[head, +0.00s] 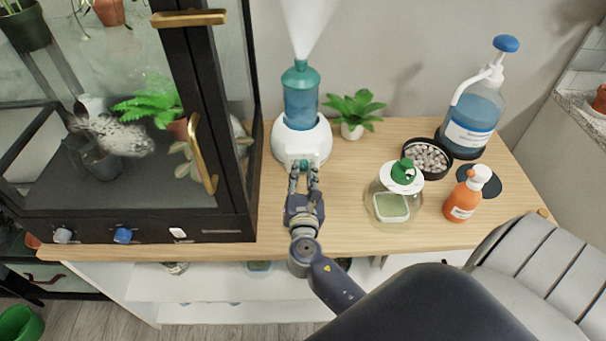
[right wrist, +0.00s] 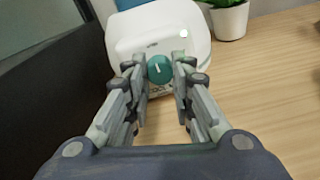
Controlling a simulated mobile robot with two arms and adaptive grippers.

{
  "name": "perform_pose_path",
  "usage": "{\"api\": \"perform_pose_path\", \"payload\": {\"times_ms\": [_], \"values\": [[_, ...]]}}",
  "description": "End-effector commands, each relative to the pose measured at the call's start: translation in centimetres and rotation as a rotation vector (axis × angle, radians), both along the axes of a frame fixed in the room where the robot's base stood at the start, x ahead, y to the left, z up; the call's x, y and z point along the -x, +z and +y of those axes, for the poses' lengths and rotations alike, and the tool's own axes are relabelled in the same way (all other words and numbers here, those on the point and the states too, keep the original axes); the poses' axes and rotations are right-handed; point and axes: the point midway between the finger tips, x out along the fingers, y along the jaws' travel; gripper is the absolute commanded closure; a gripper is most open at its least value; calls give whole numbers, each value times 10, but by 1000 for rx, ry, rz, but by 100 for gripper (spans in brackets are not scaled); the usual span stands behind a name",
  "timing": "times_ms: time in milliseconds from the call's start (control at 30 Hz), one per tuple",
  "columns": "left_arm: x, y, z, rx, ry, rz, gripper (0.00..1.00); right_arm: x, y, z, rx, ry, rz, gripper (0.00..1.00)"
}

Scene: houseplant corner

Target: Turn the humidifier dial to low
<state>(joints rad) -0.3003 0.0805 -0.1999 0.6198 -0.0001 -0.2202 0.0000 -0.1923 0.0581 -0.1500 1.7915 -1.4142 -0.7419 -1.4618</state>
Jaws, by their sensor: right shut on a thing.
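The humidifier (head: 301,140) has a white base and a teal-blue tank, and stands on the wooden table with white mist rising from its top. Its white base (right wrist: 150,35) fills the upper middle of the right wrist view. The teal dial (right wrist: 160,69) is on its front, with a pale pointer mark tilted slightly left of straight up. My right gripper (head: 304,168) is at the front of the humidifier. Its two fingers (right wrist: 160,72) are closed around the dial from both sides. Lettering below the dial is partly hidden by the fingers. My left gripper is in neither view.
A glass cabinet (head: 207,100) with plants and a brass handle stands close on the left. A small potted plant (head: 354,112) is behind right. A glass jar (head: 394,192), orange bottle (head: 464,196), pebble dish (head: 427,158) and blue pump bottle (head: 473,115) stand to the right.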

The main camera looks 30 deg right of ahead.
Motion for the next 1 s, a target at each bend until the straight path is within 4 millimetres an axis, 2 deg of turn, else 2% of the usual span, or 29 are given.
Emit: {"api": "perform_pose_path", "payload": {"times_ms": [533, 567, 633, 1000], "values": [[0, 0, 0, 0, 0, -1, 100, 0, -1, 0, -21, 0, -10, 100], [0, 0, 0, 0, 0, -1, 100, 0, -1, 0, -21, 0, -10, 71], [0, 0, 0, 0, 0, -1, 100, 0, -1, 0, -21, 0, -10, 56], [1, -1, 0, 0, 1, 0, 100, 2, -1, 1, -20, 0, -10, 56]]}}
